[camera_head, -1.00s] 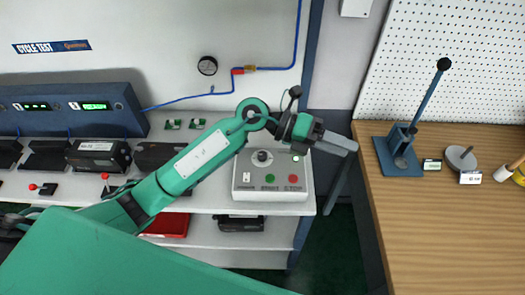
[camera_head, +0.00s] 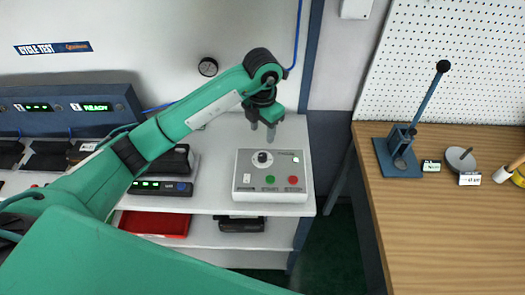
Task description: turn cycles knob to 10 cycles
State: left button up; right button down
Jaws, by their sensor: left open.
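The control box (camera_head: 272,177) is a light grey case on the white bench. Its dark cycles knob (camera_head: 262,157) sits at the upper left of the sloped face, with a light mark on it. Below the knob are a white rocker switch, a green button (camera_head: 270,179) and a red button (camera_head: 292,180). My left gripper (camera_head: 262,132) points down, just above and behind the knob, with its two fingers apart and nothing between them. It looks clear of the knob. The scale marks are too small to read. My right gripper is not in view.
A blue console with green displays (camera_head: 97,107) stands at the left, with black devices in front. A red tray (camera_head: 155,223) lies on the shelf below. A wooden table (camera_head: 450,230) with a lever press (camera_head: 403,150) is at the right. The bench right of the box is narrow.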

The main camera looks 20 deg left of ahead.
aim_at(262, 155)
pick_arm(q)
notch_tip(262, 155, down, 10)
jog(key=p, duration=0.3)
jog(key=shift+r, duration=0.15)
jog(key=shift+f, duration=0.65)
jog(key=c, duration=1)
